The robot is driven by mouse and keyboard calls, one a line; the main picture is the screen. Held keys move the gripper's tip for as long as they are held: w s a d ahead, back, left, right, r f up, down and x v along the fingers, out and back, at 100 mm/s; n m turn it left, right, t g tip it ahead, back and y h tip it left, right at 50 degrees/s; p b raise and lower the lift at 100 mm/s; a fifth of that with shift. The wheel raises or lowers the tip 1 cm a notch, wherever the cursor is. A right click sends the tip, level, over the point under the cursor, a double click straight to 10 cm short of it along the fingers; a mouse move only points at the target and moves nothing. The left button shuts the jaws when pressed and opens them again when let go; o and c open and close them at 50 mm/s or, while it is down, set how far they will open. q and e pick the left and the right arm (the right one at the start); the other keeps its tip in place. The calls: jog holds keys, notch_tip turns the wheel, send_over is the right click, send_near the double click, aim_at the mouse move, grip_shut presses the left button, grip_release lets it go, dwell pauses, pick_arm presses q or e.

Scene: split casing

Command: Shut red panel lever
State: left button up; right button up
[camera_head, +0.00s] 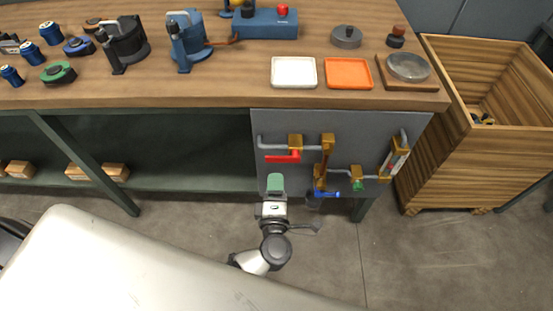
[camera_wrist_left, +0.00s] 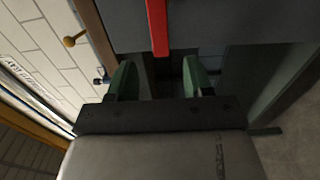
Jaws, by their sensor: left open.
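The red panel lever (camera_head: 283,158) sits on the grey panel (camera_head: 262,128) at the front of the bench. In the head view it lies about level, reaching left from a brass valve body (camera_head: 295,142). My left gripper (camera_head: 275,180) is just below the lever, its green fingers pointing toward the panel. In the left wrist view the red lever (camera_wrist_left: 157,28) runs down from the top edge toward the gap between the green fingers of my left gripper (camera_wrist_left: 158,82). The fingers are apart and nothing shows gripped. Whether they touch the lever cannot be told. My right gripper is not in view.
A wooden crate (camera_head: 470,150) stands right. The benchtop (camera_head: 200,92) holds trays and tools above.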

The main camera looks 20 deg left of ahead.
aim_at(276, 160)
pick_arm(q)
jog(key=x, duration=0.8)
jog(key=shift+w+a, duration=0.25)
jog(key=shift+w, duration=0.1)
grip_shut()
